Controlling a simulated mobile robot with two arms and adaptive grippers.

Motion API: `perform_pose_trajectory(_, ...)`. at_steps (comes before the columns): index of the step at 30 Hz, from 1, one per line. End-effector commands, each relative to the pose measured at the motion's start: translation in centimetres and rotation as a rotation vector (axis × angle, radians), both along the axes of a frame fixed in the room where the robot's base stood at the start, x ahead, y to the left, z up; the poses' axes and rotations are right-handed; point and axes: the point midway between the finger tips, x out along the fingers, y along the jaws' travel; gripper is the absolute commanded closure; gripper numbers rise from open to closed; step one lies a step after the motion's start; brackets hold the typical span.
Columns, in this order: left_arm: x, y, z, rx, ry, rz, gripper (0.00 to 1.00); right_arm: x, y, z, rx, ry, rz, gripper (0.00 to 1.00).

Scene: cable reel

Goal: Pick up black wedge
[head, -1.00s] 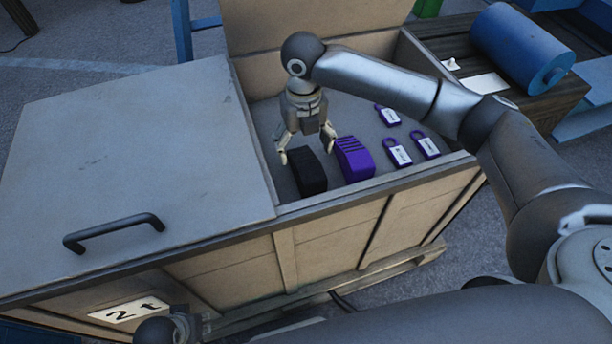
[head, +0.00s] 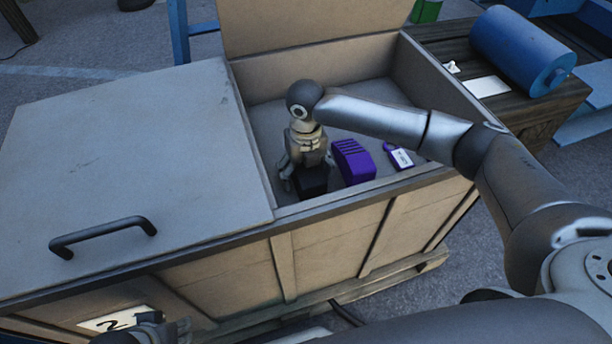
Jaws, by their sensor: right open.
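The black wedge (head: 313,183) lies on the floor of the open crate section, near the front wall. My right gripper (head: 305,172) reaches down into the crate from above and is open. Its fingers are down at the wedge, one on the left side and one towards the right. The gripper body hides the wedge's upper and rear part, and I cannot tell whether the fingers touch it. My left gripper (head: 165,330) shows only partly at the bottom left edge, and its jaw state is unclear.
A purple ridged block (head: 354,162) stands just right of the wedge. A purple padlock-shaped tag (head: 398,157) lies further right, partly under my arm. The crate (head: 330,252) has a grey lid (head: 130,150) on the left. A blue roller (head: 522,50) is at the back right.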

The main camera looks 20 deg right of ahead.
Motion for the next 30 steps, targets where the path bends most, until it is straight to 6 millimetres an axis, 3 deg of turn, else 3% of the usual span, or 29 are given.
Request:
perform_pose_trajectory(10,-0.23,0.06,0.66,0.000,-0.003,0.000,0.65,-0.02,0.02,-0.60,0.000,0.000,0.001,0.21)
perform_pose_trajectory(26,-0.24,0.06,0.62,0.001,-0.002,0.000,0.65,-0.01,0.01,-0.58,0.000,0.000,0.001,0.88)
perform_pose_trajectory(30,-0.23,0.06,0.63,0.000,-0.002,0.001,0.65,0.06,0.03,-0.45,0.001,-0.002,0.001,0.90)
